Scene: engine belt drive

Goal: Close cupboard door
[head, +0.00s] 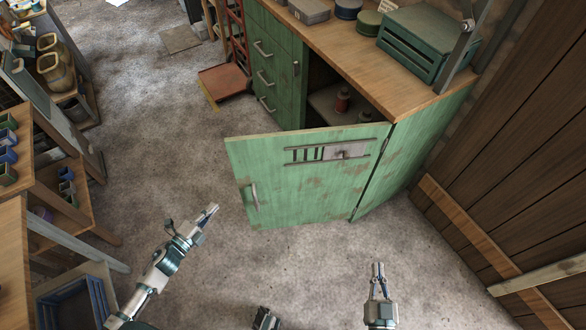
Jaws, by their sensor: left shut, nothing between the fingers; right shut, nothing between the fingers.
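A wooden worktop (372,68) above the cupboard carries a green crate (428,43) and tins. Drawers (270,60) are left of the opening. A red hand truck (225,78) stands further left. Shelves line the left side; a plank wall (520,170) bounds the right. The middle floor is clear.

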